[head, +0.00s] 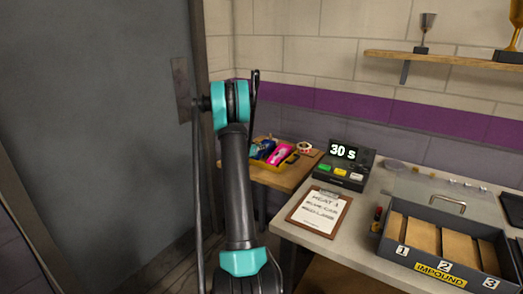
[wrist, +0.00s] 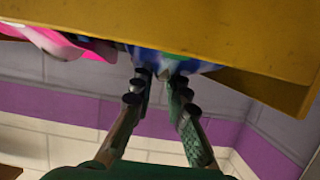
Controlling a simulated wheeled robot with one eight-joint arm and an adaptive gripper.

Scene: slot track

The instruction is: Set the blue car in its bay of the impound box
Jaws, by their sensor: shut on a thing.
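In the wrist view my gripper (wrist: 158,82) is shut on a blue thing with white and green patches (wrist: 158,62), which I take to be the blue car. The yellow tray wall (wrist: 220,25) hides much of it. A pink thing (wrist: 65,42) lies to its left. In the head view the yellow tray (head: 287,166) holds blue and pink things (head: 279,154). My gripper cannot be made out there. The grey impound box (head: 395,258) stands at the right, its bays numbered 1, 2 and 3, with no car visible in them.
A timer reading 30 s (head: 343,152) and a clipboard (head: 320,212) lie between tray and box. A shelf with trophies (head: 440,60) hangs above. A grey door fills the left.

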